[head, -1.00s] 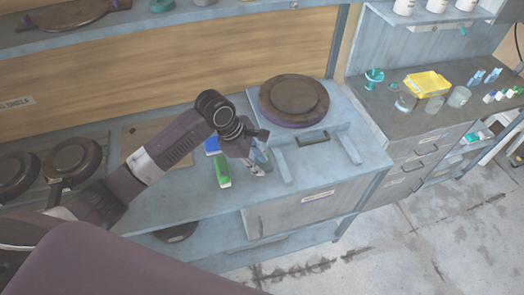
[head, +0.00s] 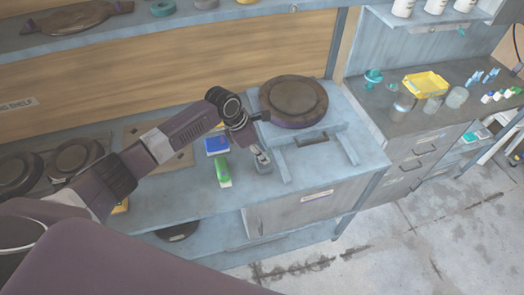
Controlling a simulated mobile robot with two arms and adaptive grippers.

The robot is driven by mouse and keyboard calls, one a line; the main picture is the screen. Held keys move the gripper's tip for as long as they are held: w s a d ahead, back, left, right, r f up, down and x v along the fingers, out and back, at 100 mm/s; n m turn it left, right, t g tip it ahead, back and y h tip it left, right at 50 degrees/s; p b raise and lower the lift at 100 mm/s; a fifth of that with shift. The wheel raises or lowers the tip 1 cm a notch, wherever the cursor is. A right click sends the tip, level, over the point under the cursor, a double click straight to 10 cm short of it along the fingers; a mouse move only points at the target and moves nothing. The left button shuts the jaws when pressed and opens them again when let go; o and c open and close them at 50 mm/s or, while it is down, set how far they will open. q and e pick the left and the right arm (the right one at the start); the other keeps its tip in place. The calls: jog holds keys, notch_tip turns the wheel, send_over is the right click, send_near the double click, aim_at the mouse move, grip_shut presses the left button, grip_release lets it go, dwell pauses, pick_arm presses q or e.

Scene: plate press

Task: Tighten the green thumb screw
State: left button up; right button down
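I cannot make out a green thumb screw for certain. The press-like unit on the bench has a round brown plate (head: 293,100) on a blue-grey stand (head: 340,145) with a dark handle in front. My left gripper (head: 262,158) points down at the stand's left side, close above a small grey block (head: 264,168). Its fingers are too small to show whether they are open, or whether they touch the block. A green and white box (head: 222,173) lies just left of the gripper, and a blue box (head: 216,145) lies behind it. My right gripper is out of view.
Dark round plates (head: 75,158) stand at the left of the bench. A shelf (head: 220,13) runs above. The right counter (head: 405,118) holds a teal item (head: 373,77), a yellow tray (head: 425,84) and jars. The bench front near the stand is clear.

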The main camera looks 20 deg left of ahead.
pick_arm(q)
jog(key=shift+f, duration=0.1)
jog(key=shift+c, duration=0.5)
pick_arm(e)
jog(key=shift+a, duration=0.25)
pick_arm(q)
grip_shut()
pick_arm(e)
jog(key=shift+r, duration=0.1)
